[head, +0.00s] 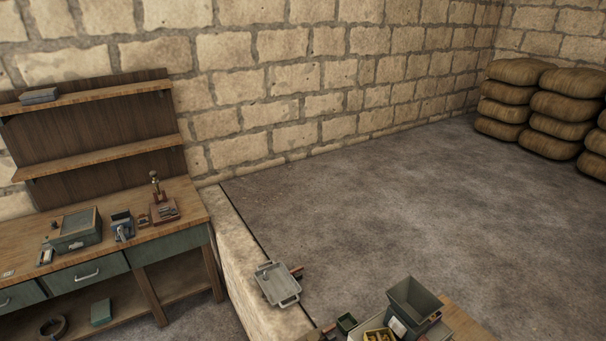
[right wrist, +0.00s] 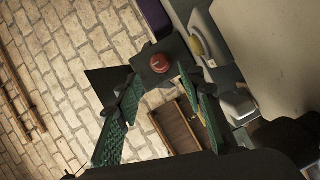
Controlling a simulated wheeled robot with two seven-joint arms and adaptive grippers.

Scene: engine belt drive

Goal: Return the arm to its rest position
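My right gripper (right wrist: 162,112) shows in the right wrist view as two green ridged finger pads that stand well apart. No object is seen clamped between the pads. A dark block with a round red part (right wrist: 160,62) shows beyond or between the fingers; I cannot tell what it is. Neither gripper shows in the head view, and my left gripper is in no frame.
In the head view a workbench (head: 198,208) with shelves and small tools stands at the left. A grey tray (head: 276,283) lies on a stone ledge (head: 240,262). Grey bins (head: 412,298) stand at the bottom. Stacked sacks (head: 565,107) stand at the right; the floor between is clear.

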